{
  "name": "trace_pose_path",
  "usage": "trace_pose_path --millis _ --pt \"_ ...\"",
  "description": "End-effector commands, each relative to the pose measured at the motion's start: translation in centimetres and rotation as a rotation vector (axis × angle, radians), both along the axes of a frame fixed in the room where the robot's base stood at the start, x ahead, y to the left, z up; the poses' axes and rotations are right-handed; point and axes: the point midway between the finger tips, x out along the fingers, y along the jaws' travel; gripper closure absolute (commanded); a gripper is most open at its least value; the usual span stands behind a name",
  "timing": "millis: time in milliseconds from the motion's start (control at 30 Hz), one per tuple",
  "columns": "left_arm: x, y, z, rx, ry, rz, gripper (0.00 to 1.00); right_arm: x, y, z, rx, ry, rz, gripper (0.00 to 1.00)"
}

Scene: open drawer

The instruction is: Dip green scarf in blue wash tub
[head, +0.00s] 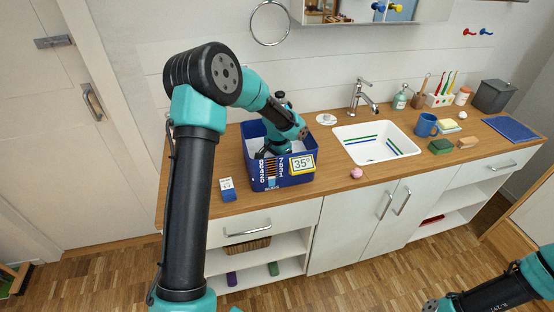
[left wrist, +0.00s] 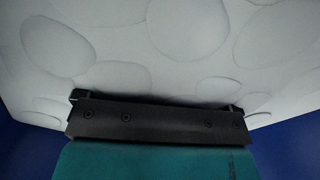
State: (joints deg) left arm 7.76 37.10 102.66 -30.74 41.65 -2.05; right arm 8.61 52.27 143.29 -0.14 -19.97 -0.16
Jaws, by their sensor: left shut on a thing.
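The blue wash tub (head: 257,180) stands on the wooden counter at the left, with print and a "35°" label on its front. My left arm reaches down into it from above. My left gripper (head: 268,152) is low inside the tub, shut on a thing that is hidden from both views. In the left wrist view, white foam (left wrist: 190,35) with large bubbles lies right at the gripper (left wrist: 157,108), between the blue tub walls. I see no green scarf elsewhere. My right gripper (head: 436,304) is at the bottom right edge, away from the counter; its jaws cannot be made out.
A small blue-and-white box (head: 228,192) stands left of the tub. The white sink (head: 360,155) lies to its right, with a pink ball (head: 356,173) in front. A blue mug (head: 426,125), a green sponge (head: 440,146) and bottles stand further right. A towel ring (head: 270,24) hangs above.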

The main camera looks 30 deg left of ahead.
Motion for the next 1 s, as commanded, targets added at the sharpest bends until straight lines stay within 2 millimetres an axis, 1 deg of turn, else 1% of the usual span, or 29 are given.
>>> trace_pose_path --millis 233,533,733,1000 --pt "0.0 -0.8 0.0 0.000 0.000 0.000 0.37 0.0 0.0 0.0 0.000 0.000 0.000 1.00" --pt "0.0 -0.9 0.0 0.000 0.000 0.000 0.37 0.0 0.0 0.0 0.000 0.000 0.000 1.00" --pt "0.0 -0.6 0.0 0.000 0.000 0.001 0.37 0.0 0.0 0.0 0.000 0.000 0.000 1.00" --pt "0.0 0.2 0.0 0.000 0.000 0.000 0.37 0.0 0.0 0.0 0.000 0.000 0.000 1.00"
